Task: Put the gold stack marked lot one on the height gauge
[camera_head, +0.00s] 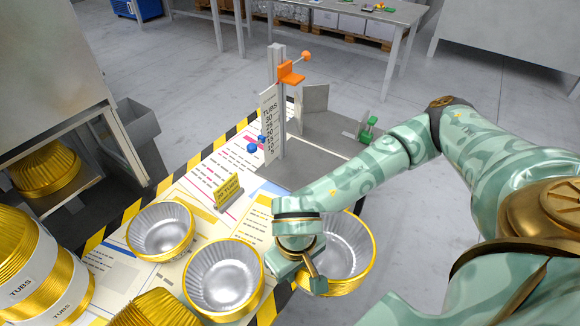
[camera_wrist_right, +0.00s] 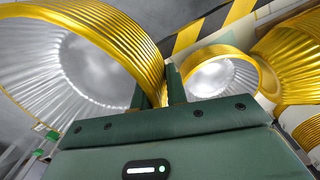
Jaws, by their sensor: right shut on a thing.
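Three gold stacks of tubs with silver insides stand in front of me: a left one (camera_head: 160,232), a middle one (camera_head: 222,281) and a right one (camera_head: 350,250). I cannot read a lot mark on any of them. My right gripper (camera_head: 314,281) is shut on the near left rim of the right stack. In the right wrist view, its fingers (camera_wrist_right: 173,88) pinch the wall of this large gold tub (camera_wrist_right: 120,45). The height gauge (camera_head: 278,110) is a grey post with an orange slider and a numbered scale, beyond the stacks. Its grey base plate (camera_head: 306,163) looks bare. My left gripper is not in view.
A yellow tent sign (camera_head: 228,190) stands between the stacks and the gauge. Blue knobs (camera_head: 252,147) sit left of the gauge, and a green-handled part (camera_head: 368,130) right of it. Gold tubs in white "TUBS" bands (camera_head: 62,285) lie at lower left. A machine opening holds gold tubs (camera_head: 45,168).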

